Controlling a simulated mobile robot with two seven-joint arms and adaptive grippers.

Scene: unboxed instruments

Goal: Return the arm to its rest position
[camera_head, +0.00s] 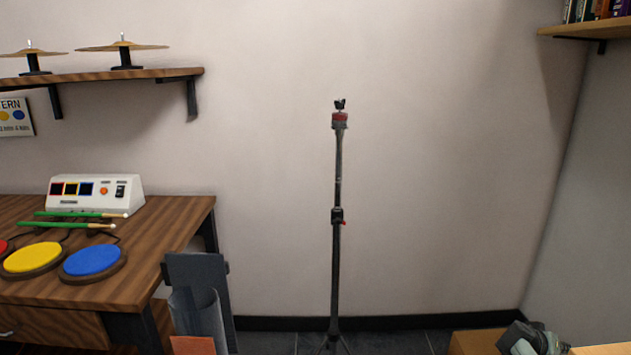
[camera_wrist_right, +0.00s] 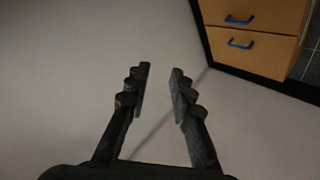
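My right gripper (camera_wrist_right: 160,70) shows in the right wrist view. Its two dark fingers stand apart, with nothing between them and the pale wall behind. In the head view, a dark and white part at the bottom right edge (camera_head: 530,340) looks like my right arm's end; its fingers cannot be made out there. My left gripper is not recognisable in the head view.
A wooden desk (camera_head: 165,240) with coloured pads and green sticks stands left. A dark holder (camera_head: 198,310) is beside it. A black stand (camera_head: 337,190) is upright at centre. A drawer cabinet (camera_wrist_right: 255,35) with blue handles is near my right gripper. Shelves hang on both sides.

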